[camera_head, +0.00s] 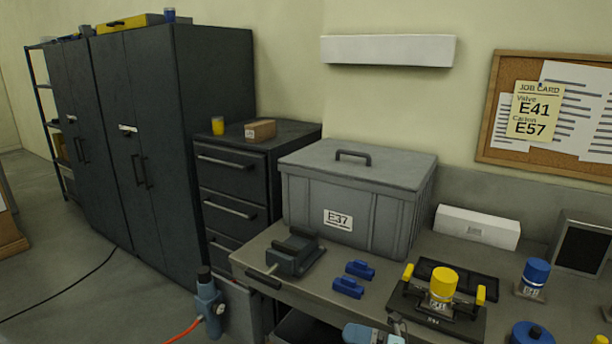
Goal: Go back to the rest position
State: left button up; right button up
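The workbench (350,307) stands at the lower right. On it, a dark turret plate fixture (462,322) holds a yellow cylinder (443,284) upright, with yellow posts at its sides. A blue cylinder (536,273) stands to its right. Another blue round part (531,334) is cut off at the bottom edge.
A grey lidded bin (355,208) labelled E37 stands at the bench's back. A dark vise (296,252) and two blue blocks (360,269) lie in front. Dark cabinets (150,130) and a drawer unit (232,190) stand left. A blue fitting with orange hose (209,303) is beside the bench.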

jog(key=s+d+f+m+t+h+p, duration=0.1)
jog(key=s+d+f+m+h, duration=0.2)
jog(key=m, duration=0.7)
jog(key=s+d+f+m+t+h+p, duration=0.2)
jog(key=s+d+f+m+h, duration=0.2)
jog(key=s+f+m+h, duration=0.3)
jog(key=s+d+f+m+t+h+p, duration=0.1)
jog(key=s+d+f+m+h, duration=0.3)
jog(key=s+m, duration=0.9)
notch_tip(320, 180, down, 3)
jog(key=shift+s+f+m+t+h, duration=0.2)
jog(key=shift+m+t+h, duration=0.4)
jog(key=shift+m+h, duration=0.4)
